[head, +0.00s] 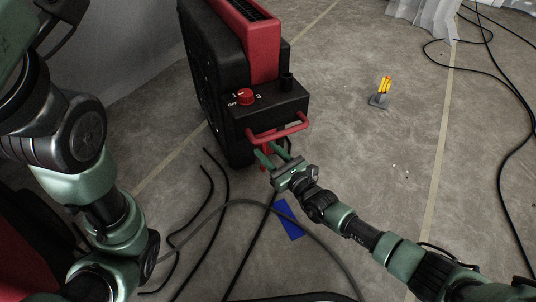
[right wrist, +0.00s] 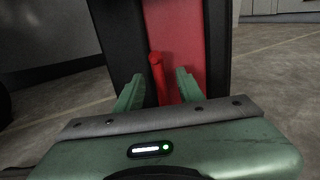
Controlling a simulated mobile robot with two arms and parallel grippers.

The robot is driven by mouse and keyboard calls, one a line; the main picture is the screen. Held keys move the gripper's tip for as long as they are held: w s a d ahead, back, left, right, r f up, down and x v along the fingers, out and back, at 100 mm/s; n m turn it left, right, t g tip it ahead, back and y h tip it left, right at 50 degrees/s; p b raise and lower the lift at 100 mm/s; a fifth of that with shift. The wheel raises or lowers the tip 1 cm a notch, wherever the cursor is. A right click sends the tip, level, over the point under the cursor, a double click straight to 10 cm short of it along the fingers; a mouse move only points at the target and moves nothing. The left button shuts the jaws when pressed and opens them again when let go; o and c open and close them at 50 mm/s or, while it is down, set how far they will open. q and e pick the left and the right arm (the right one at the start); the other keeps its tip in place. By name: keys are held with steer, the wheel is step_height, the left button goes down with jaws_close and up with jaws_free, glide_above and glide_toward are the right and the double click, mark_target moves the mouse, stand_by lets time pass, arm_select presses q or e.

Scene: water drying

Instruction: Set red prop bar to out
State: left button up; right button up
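The red prop bar (head: 278,130) is a U-shaped red tube on the front of a black and red machine (head: 265,105), below its control panel. My right gripper (head: 272,151) is just below and in front of the bar, with its green fingers apart. In the right wrist view, a red rod with a rounded end (right wrist: 158,78) shows between the two open fingers (right wrist: 158,90). I cannot tell whether the fingers touch it. Links of my left arm fill the left side of the head view; its gripper is out of sight.
A red knob (head: 246,97) sits on the machine's top panel, near an "OFF" mark. Black cables and a blue strip (head: 289,220) lie on the concrete floor. A small grey and yellow object (head: 381,92) stands to the right, with open floor around it.

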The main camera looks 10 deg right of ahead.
steer(key=shift+c, duration=0.4)
jaws_close()
stand_by(1.1)
